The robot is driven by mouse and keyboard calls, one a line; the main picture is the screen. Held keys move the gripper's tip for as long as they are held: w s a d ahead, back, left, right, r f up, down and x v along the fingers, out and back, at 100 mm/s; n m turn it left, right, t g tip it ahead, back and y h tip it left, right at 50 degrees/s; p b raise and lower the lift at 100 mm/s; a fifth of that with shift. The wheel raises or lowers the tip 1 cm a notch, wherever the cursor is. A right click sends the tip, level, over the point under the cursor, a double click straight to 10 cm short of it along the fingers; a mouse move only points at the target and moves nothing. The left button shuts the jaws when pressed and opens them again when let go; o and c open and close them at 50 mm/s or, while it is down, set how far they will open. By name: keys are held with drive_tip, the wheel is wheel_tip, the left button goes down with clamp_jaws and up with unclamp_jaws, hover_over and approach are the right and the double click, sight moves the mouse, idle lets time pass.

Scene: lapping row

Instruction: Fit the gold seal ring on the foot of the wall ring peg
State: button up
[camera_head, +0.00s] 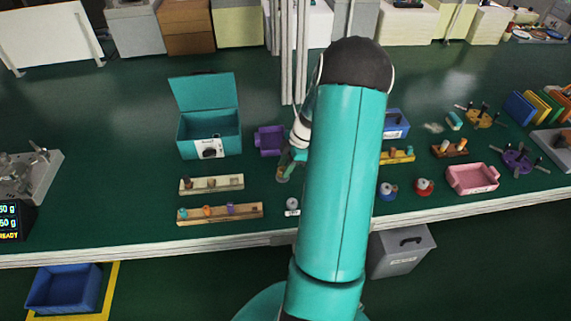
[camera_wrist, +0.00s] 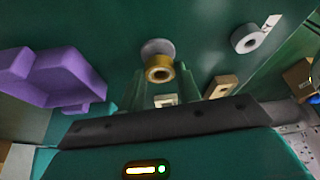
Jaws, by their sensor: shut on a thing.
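The gold seal ring (camera_wrist: 159,70) is between the tips of the green fingers of my gripper (camera_wrist: 160,84) in the wrist view. My gripper is shut on it. A grey round disc (camera_wrist: 156,46) shows just beyond the ring; I cannot tell whether they touch. In the head view my gripper (camera_head: 287,164) is low over the bench, partly hidden by my arm. A grey ring-shaped piece (camera_head: 292,203) with a white label stands nearer the front edge; it also shows in the wrist view (camera_wrist: 246,39). I cannot make out for certain which piece is the wall ring peg.
A purple bin (camera_head: 269,140) is close to the left of my gripper. A teal open box (camera_head: 208,134) and two racks, pale (camera_head: 212,184) and brown (camera_head: 220,213), lie farther left. A pink tray (camera_head: 472,179) is at right. Grey posts (camera_head: 287,55) rise behind.

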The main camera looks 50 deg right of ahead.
drive_tip(key=shift+f, duration=0.85)
drive_tip(key=o, duration=1.1)
drive_tip(key=shift+c, duration=0.2)
drive_tip(key=v, duration=1.4)
drive_tip(key=shift+w, duration=0.15)
